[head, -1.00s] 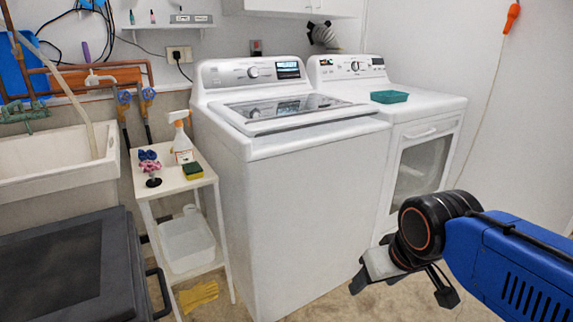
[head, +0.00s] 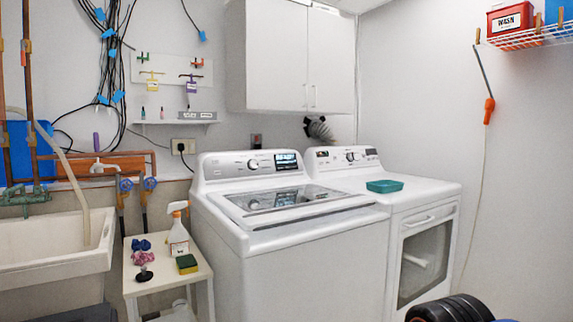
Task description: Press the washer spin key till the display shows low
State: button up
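The washer (head: 300,265) is the white top-loading machine in the middle of the head view, with its glass lid closed. Its control panel (head: 225,167) stands along the back edge, with a round knob (head: 253,165) and a lit display (head: 286,160) to the right of the knob. The display's text and the key labels are too small to read, so I cannot tell which key is spin. Only a dark joint of my arm shows at the bottom right edge. My gripper is out of view.
A white dryer (head: 425,225) stands to the right of the washer, with a teal tray (head: 385,186) on top. A small shelf (head: 160,290) with a spray bottle (head: 178,230) and sponge (head: 187,264) stands at left, by the sink (head: 55,250). Cabinets (head: 290,55) hang above.

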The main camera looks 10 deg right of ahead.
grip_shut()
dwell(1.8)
